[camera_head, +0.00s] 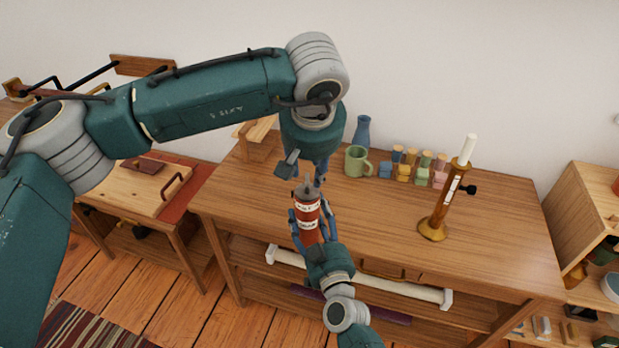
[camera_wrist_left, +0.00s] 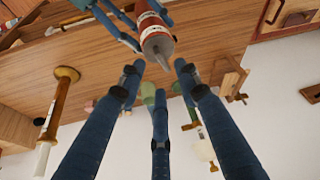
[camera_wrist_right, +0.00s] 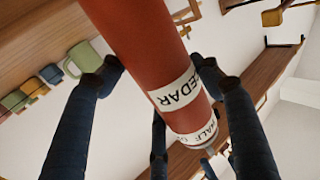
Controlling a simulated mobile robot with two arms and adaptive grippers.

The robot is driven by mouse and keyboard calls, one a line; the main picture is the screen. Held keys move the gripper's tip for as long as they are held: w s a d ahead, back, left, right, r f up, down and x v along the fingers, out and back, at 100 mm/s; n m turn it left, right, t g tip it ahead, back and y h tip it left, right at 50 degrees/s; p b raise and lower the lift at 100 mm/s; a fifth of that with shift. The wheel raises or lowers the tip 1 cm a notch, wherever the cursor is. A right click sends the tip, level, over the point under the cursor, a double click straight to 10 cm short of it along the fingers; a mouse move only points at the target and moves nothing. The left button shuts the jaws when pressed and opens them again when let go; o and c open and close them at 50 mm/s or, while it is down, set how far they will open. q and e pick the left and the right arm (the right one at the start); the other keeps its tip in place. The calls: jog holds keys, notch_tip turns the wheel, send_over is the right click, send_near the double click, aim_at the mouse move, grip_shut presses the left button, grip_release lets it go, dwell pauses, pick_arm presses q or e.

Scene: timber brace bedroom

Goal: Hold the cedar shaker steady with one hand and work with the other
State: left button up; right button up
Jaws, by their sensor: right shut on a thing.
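The cedar shaker (camera_head: 307,213) is a red-brown cylinder with white label bands and a grey top with a narrow tip. It is upright at the table's front edge. My right gripper (camera_head: 310,222) is shut around its body from the front; in the right wrist view the shaker (camera_wrist_right: 145,50) shows the word CEDAR between the fingers. My left gripper (camera_head: 304,177) hangs just above the shaker, fingers spread and empty. In the left wrist view the shaker's grey top (camera_wrist_left: 158,43) lies beyond the open fingertips (camera_wrist_left: 157,80), apart from them.
The wooden table (camera_head: 380,235) holds a green mug (camera_head: 357,161), a blue vase (camera_head: 361,132), several small coloured blocks with pegs (camera_head: 405,170) and a tall amber stand with a white top (camera_head: 440,205). A low bench (camera_head: 135,190) stands left, a shelf (camera_head: 585,220) right. The table's middle is clear.

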pick_arm(q)
jog(key=shift+x, duration=2.75)
